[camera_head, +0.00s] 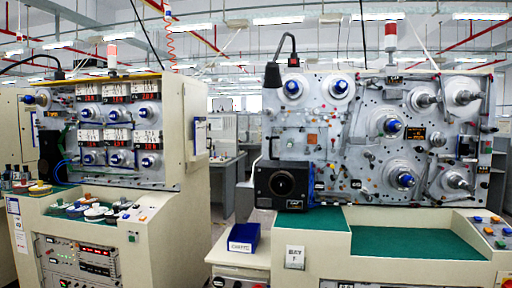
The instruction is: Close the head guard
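No part is clearly marked as the head guard, and I cannot tell which piece it is or whether it stands open. The right winding machine (325,232) has an upright grey panel with several spindles on it. A black square housing with a round dark opening (283,184) sits at the panel's lower left. A black lamp-like arm (273,74) hangs at the panel's upper left. My gripper is not in view.
A second winding machine (165,215) stands at the left, with several discs on its green top. A blue bin (243,238) sits on a white side surface between the machines. The green worktop (410,243) of the right machine is mostly clear.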

